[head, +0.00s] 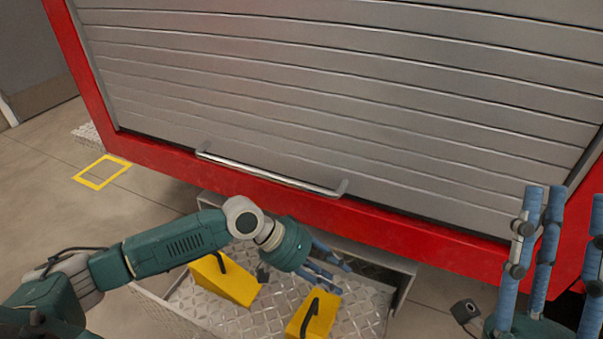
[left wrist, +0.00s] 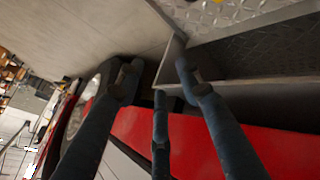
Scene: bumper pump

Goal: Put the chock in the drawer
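The open drawer (head: 262,314) sits low under the red vehicle and has a diamond-plate floor. Two yellow wedge chocks with black handles lie in it, a left chock (head: 232,284) and a right chock (head: 318,318). My left gripper (head: 338,277) is over the drawer, above and beyond the right chock. My right gripper (head: 555,205) is at the right, fingers up, spread and empty.
A closed grey roller shutter (head: 330,90) with a metal bar handle (head: 270,174) rises above the drawer in a red frame (head: 400,229). A yellow floor square (head: 101,172) lies at the left. Open floor lies left of the drawer. A small dark object (head: 465,311) is on the floor at right.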

